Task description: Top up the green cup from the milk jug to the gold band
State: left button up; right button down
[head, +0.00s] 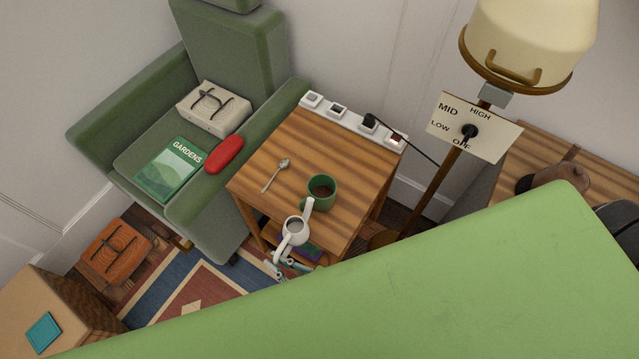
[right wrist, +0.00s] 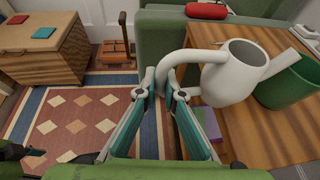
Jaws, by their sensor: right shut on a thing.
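The green cup (head: 330,199) stands upright on the wooden side table (head: 262,200), with dark brown liquid inside. I cannot make out a gold band. The white milk jug (head: 293,238) is at the table's front edge, its spout pointing towards the cup with the tip close to the rim. The jug also shows in the right wrist view (right wrist: 228,78), and I cannot tell milk inside it. My right gripper (head: 281,266) is shut on the jug's handle; its fingers close around the handle in the right wrist view (right wrist: 155,92). My left gripper is not in view.
A spoon (head: 275,175) lies left of the cup. A row of white switches or sockets (head: 352,118) with a black plug lines the table's back. A floor lamp (head: 520,45) stands at right, an armchair (head: 225,45) with a red case (head: 224,154) at left.

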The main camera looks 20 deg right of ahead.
aim_at(281, 247)
jog(key=shift+d+r, duration=0.1)
jog(key=shift+r, duration=0.2)
jog(key=r+p, duration=0.2)
jog(key=w+d+r+m+g+p, duration=0.1)
jog(key=r+p, duration=0.1)
jog(key=r+m+y+p, duration=0.1)
jog(key=r+p, duration=0.1)
jog(key=shift+w+d+r, duration=0.35)
jog(key=shift+w+d, duration=0.05)
jog(key=shift+d+r+g, duration=0.1)
jog(key=shift+g, duration=0.2)
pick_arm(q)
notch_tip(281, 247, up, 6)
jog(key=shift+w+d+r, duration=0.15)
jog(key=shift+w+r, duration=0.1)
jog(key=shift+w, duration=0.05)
pick_arm(e)
jog(key=shift+r, duration=0.15)
pick_arm(q)
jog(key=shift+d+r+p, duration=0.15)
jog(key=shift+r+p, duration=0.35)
jog(key=shift+p, duration=0.2)
pick_arm(e)
jog(key=shift+w+d+r+m+g+y, duration=0.2)
jog(key=shift+w+d+r+m, duration=0.15)
jog(key=shift+r, duration=0.2)
jog(key=shift+w+d+r+m+g+y, duration=0.1)
jog(key=shift+w+d+r+m+y, duration=0.1)
jog(key=shift+w+d+r+m, duration=0.25)
